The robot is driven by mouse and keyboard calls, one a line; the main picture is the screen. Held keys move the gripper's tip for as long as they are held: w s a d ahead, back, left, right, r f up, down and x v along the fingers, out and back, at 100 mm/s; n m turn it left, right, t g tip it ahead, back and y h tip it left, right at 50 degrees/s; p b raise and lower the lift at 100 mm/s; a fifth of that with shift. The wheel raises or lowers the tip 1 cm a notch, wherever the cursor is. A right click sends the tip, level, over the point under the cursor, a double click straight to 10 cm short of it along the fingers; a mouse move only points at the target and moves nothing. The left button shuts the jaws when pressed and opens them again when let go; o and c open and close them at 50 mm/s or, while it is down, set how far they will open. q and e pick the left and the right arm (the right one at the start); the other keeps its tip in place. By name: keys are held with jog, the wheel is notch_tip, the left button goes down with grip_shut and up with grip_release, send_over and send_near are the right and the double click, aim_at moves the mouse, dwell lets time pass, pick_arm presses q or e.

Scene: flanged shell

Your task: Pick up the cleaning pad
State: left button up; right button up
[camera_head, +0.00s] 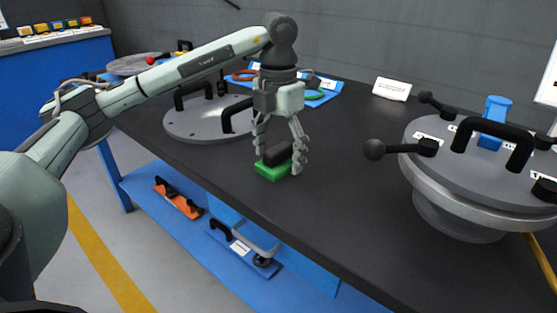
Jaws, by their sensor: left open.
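The cleaning pad (272,171) is a green block with a dark grip on top. It lies on the dark tabletop near the front edge. My left gripper (278,163) points down over the pad, with its fingers spread open to either side of the dark grip. The right fingertip is close to the pad's right side; I cannot tell whether it touches. The pad appears to rest on the table. My right gripper is not in view.
A round grey plate with black handles (205,125) lies behind and left of the pad. A flanged shell with a lid, black handles and ball-ended levers (470,190) stands at the right. A white sign (391,89) stands at the back. The tabletop (340,150) between is clear.

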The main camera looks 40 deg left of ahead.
aim_at(276, 149)
pick_arm(q)
jog(key=shift+c, duration=0.3)
jog(key=c, duration=1.3)
jog(key=shift+o, duration=0.2)
jog(key=shift+r, duration=0.15)
jog(key=shift+r, duration=0.25)
jog(key=r, duration=0.3)
jog(key=shift+s+r, duration=0.25)
jog(key=shift+r, duration=0.15)
jog(key=s+r+p, duration=0.1)
jog(key=s+r, duration=0.5)
jog(key=s, duration=0.5)
jog(key=shift+a+r+p, duration=0.15)
jog(key=shift+r+p, duration=0.05)
jog(key=shift+p, duration=0.1)
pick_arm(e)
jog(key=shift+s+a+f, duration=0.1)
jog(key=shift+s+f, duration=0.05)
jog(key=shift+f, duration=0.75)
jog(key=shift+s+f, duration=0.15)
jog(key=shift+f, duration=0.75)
pick_arm(q)
jog(key=shift+s, duration=0.1)
